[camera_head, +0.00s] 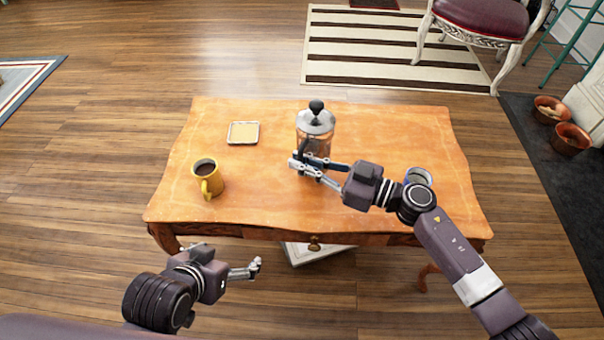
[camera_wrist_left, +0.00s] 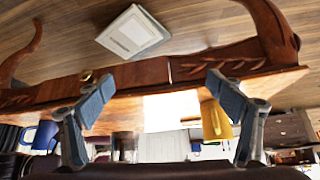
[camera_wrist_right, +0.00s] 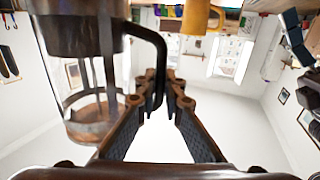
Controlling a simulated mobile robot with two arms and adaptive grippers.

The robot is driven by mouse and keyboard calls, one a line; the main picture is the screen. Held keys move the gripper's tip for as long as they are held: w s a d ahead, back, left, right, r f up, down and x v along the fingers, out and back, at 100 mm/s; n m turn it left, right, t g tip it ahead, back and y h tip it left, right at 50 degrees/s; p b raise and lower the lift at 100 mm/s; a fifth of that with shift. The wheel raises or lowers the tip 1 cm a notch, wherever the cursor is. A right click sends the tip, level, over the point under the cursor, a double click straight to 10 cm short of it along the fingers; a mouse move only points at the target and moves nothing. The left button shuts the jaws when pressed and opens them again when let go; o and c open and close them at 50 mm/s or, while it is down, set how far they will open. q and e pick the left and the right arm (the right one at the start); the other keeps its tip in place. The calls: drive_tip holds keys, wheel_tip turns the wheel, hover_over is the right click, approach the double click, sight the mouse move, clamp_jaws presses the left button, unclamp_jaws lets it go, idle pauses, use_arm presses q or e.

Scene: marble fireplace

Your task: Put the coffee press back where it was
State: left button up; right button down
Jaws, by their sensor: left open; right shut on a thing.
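The coffee press (camera_head: 316,122), with a metal lid, black knob and clear body, is upright at the middle of the wooden table. It also shows large at the left of the right wrist view (camera_wrist_right: 88,35). My right gripper (camera_head: 302,164) is shut on its black handle (camera_wrist_right: 159,62), which runs between the fingertips. The fingers hide part of the press's lower side; I cannot tell whether its base touches the table. My left gripper (camera_head: 254,268) is open and empty, in front of the table's near edge; its spread fingers show in the left wrist view (camera_wrist_left: 160,95).
On the table (camera_head: 400,130), a small square coaster (camera_head: 243,132) lies left of the press. A yellow mug (camera_head: 208,180) of dark drink stands nearer the front left. The table's right side is partly covered by my right arm.

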sight(302, 175)
wheel_tip(302, 175, down, 4)
drive_tip(key=shift+r+b, duration=0.25)
drive_tip(key=shift+b, duration=0.7)
use_arm(q)
drive_tip(key=w+d+r+t+h, duration=0.1)
drive_tip(key=w+d+r+t, duration=0.2)
drive_tip(key=w+r+t, duration=0.2)
drive_tip(key=w+r, duration=0.2)
drive_tip(key=w, duration=0.1)
drive_tip(key=shift+r, duration=0.25)
drive_tip(key=shift+w, duration=0.1)
drive_tip(key=shift+d, duration=0.1)
use_arm(e)
drive_tip(key=shift+f, duration=0.2)
drive_tip(key=c, duration=2.5)
unclamp_jaws()
drive_tip(key=shift+f, duration=0.2)
drive_tip(key=o, duration=0.5)
drive_tip(key=shift+c, duration=0.2)
use_arm(q)
drive_tip(key=shift+r+h, duration=0.15)
drive_tip(key=shift+h, duration=0.15)
use_arm(e)
drive_tip(key=shift+r, duration=0.15)
